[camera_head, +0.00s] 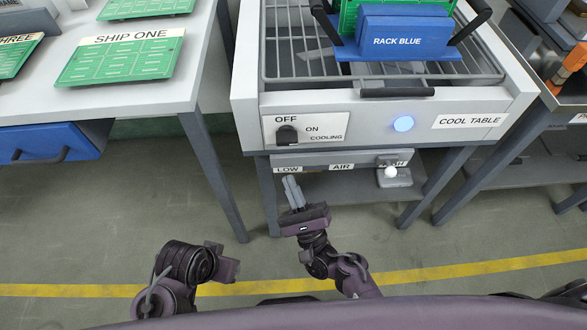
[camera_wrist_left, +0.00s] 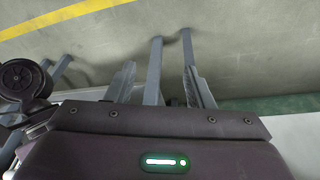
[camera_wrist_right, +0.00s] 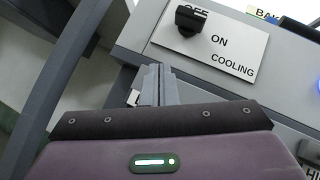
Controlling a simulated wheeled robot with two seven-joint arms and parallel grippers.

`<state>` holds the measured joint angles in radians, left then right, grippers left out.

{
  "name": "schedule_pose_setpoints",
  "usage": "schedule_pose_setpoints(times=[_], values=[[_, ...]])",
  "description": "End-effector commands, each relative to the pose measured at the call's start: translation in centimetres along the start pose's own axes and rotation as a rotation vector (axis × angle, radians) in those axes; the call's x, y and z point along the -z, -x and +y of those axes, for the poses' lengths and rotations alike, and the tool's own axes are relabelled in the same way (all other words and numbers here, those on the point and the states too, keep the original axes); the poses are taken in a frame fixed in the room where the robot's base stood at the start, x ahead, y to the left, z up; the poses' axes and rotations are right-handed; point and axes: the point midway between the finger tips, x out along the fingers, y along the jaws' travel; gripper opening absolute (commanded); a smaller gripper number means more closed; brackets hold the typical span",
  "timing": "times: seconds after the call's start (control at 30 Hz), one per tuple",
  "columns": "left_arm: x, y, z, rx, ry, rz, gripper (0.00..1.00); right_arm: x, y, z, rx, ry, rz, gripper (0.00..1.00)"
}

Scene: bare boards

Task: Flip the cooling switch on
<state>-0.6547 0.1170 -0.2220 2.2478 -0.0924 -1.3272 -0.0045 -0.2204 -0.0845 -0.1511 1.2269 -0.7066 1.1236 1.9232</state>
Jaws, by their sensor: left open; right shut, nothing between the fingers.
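The cooling switch is a black knob (camera_head: 287,135) on a white plate marked OFF, ON and COOLING, on the left front of the cool table (camera_head: 360,131). My right gripper (camera_head: 291,184) is shut and empty, below the plate and apart from the knob. Its fingertips (camera_wrist_right: 158,70) point up toward the panel, below and left of the knob. My left gripper (camera_wrist_left: 160,78) is open and empty over the floor, away from the switch.
A round blue light (camera_head: 403,123) is on the panel, right of the switch. Below runs a grey bar (camera_head: 315,160) marked LOW and AIR, with a white knob (camera_head: 390,172). A blue rack (camera_head: 405,35) stands on the wire grid. A white table (camera_head: 190,70) is at left.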

Motion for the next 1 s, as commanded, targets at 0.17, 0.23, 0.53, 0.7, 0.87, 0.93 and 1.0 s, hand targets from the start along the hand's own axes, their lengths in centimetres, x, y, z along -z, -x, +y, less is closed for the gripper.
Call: schedule_pose_setpoints(times=[0.17,0.23,0.53,0.7,0.87,0.93,1.0], values=[[0.3,-0.6,0.6,-0.011,-0.012,0.040,0.48,-0.1,3.4,1.2,-0.003,-0.001,0.001,0.00],[0.5,-0.7,0.8,-0.015,-0.016,0.055,0.48,-0.2,4.2,1.5,-0.001,-0.001,0.001,0.00],[0.8,-0.7,1.1,-0.020,-0.021,0.075,0.48,-0.4,5.3,1.8,0.000,-0.001,-0.001,0.00],[0.8,-0.7,1.1,-0.020,-0.022,0.075,0.48,-0.4,5.2,1.8,0.000,0.000,0.000,0.00],[0.8,-0.7,1.1,-0.020,-0.022,0.075,0.48,-0.4,5.2,1.8,0.000,0.000,0.000,0.00],[0.8,-0.7,1.1,-0.020,-0.021,0.075,0.48,-0.4,5.2,1.8,0.000,0.000,0.000,0.00],[0.8,-0.7,1.0,-0.019,-0.021,0.074,0.48,-0.4,5.2,1.8,-0.001,0.002,0.000,0.00]])
